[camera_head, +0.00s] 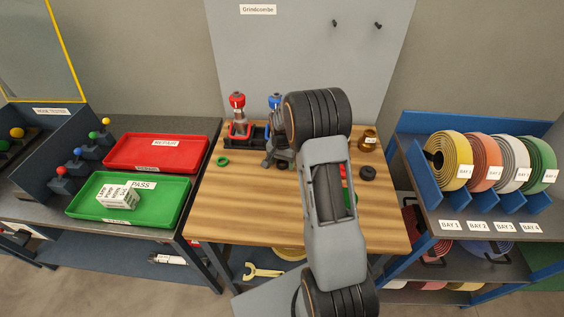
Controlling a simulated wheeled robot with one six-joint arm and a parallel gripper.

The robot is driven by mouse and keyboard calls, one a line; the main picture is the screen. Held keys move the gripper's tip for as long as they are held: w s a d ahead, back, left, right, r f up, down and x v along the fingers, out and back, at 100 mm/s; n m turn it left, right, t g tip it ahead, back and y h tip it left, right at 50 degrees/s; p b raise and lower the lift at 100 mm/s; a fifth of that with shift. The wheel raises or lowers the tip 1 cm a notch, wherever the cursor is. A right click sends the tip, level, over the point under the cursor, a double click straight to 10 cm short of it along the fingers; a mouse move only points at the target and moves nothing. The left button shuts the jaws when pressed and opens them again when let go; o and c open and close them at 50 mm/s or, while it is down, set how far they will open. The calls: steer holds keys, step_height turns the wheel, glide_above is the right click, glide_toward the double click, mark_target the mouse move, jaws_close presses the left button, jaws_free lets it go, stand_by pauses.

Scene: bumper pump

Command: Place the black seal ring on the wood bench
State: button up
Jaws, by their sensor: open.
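A black ring (368,173), which looks like the black seal ring, lies flat on the right part of the wood bench (235,205), to the right of my arm. My gripper (279,163) shows partly, left of my wrist, over the back middle of the bench. It is open, with no ring seen in it. It is well left of the black ring. My arm hides part of the bench, and the wrist covers some of the gripper.
A red-topped pump (238,112) and a blue-topped one (275,103) stand at the bench's back. A green ring (222,160) lies left, a brown cup (367,140) back right. Red (120,148) and green (90,205) trays are left; a hose rack (470,205) is right.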

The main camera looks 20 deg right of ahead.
mark_target(282, 164)
step_height(282, 164, up, 12)
steer(key=b, duration=0.2)
steer(key=s+a+r+n+t, duration=0.1)
steer(key=s+a+r+n, duration=0.15)
steer(key=s+r, duration=0.2)
steer(key=s+a+r+n+t, duration=0.1)
steer(key=s+a+r+n, duration=0.1)
steer(key=s+a+r, duration=0.3)
steer(key=s+a+f+n+t, duration=0.1)
steer(key=s+n, duration=0.1)
steer(key=s, duration=0.4)
steer(key=s+a+f+n+t, duration=0.1)
steer(key=s+a+f+n, duration=0.1)
steer(key=s, duration=0.5)
steer(key=shift+a, duration=0.2)
